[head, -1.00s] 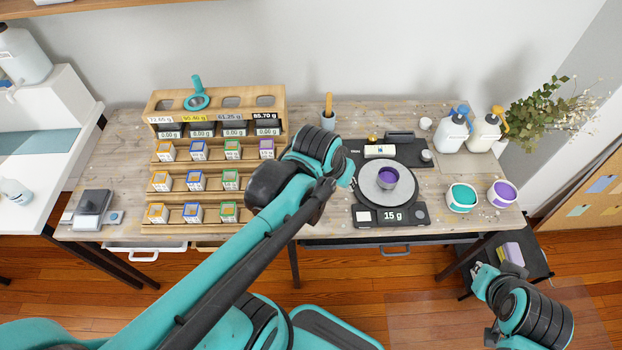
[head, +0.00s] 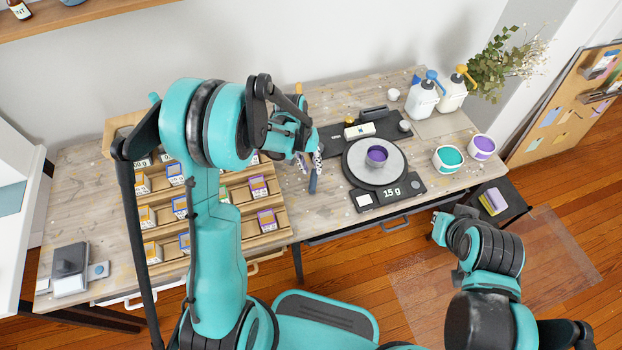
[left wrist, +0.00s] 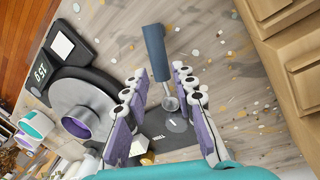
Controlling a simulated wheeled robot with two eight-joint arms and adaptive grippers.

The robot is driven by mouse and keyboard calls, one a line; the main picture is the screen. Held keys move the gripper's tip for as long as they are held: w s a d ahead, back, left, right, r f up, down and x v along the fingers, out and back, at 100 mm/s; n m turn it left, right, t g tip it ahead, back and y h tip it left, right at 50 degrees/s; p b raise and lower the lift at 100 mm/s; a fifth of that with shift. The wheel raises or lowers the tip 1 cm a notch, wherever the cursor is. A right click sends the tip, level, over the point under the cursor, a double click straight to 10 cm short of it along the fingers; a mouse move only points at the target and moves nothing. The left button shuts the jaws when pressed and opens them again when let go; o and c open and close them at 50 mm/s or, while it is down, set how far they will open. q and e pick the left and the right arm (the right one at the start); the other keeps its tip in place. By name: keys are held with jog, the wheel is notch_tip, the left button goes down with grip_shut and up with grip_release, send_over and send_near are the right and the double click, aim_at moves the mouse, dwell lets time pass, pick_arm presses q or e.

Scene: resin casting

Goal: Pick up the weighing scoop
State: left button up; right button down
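The weighing scoop has a blue-grey handle (left wrist: 154,45) and a small metal bowl (left wrist: 170,104) in the left wrist view. In the head view, its handle (head: 313,182) shows on the wooden table left of the scale; its bowl is hidden. My left gripper (head: 314,160) points down over it. In the left wrist view, the left fingers (left wrist: 158,78) are apart, one on each side of the scoop, with gaps visible. My right gripper (head: 438,228) is off the table's front edge at right; its fingers are too small to judge.
A black scale (head: 365,199) reading 15 g, bearing a purple cup (head: 376,156), stands right of the scoop. A wooden rack (head: 276,231) with small boxes is close on the left. Teal (head: 447,158) and purple (head: 482,147) tubs stand farther right.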

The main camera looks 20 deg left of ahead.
aim_at(313, 175)
pick_arm(q)
jog(key=f+b, duration=0.1)
jog(key=f, duration=0.1)
jog(key=d+f+b, duration=0.1)
jog(key=f, duration=0.2)
jog(key=shift+s+f, duration=0.2)
jog(key=shift+f, duration=0.15)
jog(key=shift+r, duration=0.1)
jog(key=shift+c, duration=0.2)
grip_shut()
